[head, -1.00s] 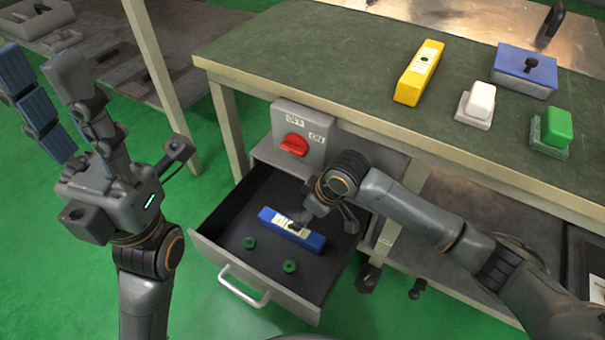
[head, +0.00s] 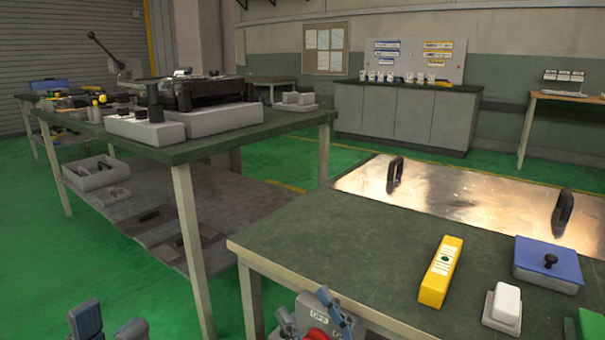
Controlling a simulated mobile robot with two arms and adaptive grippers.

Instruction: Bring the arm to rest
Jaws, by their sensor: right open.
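My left gripper (head: 108,322) shows only by its fingertips at the bottom left edge of the head view. Its fingers are apart with nothing between them. My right gripper (head: 308,313) is at the bottom middle, in front of the grey switch box (head: 303,304) with its red knob (head: 316,335). Its fingers are spread and no object shows between them. The rest of both arms is below the picture. The drawer under the bench is out of view.
The green-topped workbench (head: 350,240) carries a yellow block (head: 440,272), a white block (head: 507,303), a blue box (head: 547,262) and a green block (head: 588,325). A shiny metal plate (head: 460,195) with black handles lies behind. Another table (head: 240,130) stands at left; green floor lies between.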

